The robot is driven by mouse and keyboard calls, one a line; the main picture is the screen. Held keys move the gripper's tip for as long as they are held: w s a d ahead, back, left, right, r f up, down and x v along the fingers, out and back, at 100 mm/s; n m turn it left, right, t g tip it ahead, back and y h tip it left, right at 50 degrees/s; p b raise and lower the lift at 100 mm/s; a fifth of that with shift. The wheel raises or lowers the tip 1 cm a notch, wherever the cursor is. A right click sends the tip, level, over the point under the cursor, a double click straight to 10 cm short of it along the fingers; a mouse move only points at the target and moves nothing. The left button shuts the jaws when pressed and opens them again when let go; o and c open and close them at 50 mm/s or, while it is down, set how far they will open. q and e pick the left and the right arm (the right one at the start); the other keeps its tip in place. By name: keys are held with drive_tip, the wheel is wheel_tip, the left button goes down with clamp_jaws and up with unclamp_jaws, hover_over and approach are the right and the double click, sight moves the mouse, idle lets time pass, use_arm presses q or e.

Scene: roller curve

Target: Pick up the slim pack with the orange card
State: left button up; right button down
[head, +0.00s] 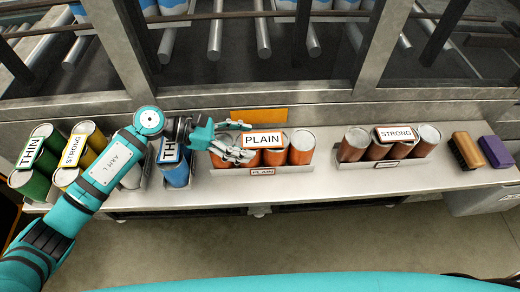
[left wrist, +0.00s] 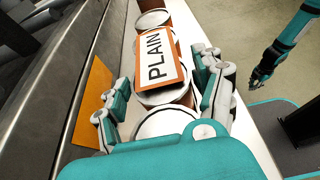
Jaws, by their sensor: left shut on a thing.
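A pack of copper-orange cans (head: 301,147) stands in a row on the steel shelf, with an orange-edged white card reading PLAIN (head: 263,141) on top. My left gripper (head: 236,142) reaches over its left end, one finger on the far side and one on the near side, and is shut on the pack. In the left wrist view the fingers lie either side of the cans, and the PLAIN card (left wrist: 159,58) is just beyond them. I cannot tell whether the pack is raised. My right gripper (left wrist: 263,77) shows in the left wrist view, away from the shelf, its jaw state unclear.
A similar copper pack marked STRONG (head: 396,134) stands to the right, then a brown brush (head: 466,150) and a purple block (head: 495,152). A blue pack (head: 175,165) is close on the left, with yellow and green packs (head: 36,160) farther left. An orange panel (head: 259,115) is behind.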

use_arm(q)
drive_tip(key=shift+w+r, duration=0.1)
drive_tip(key=shift+r, duration=0.2)
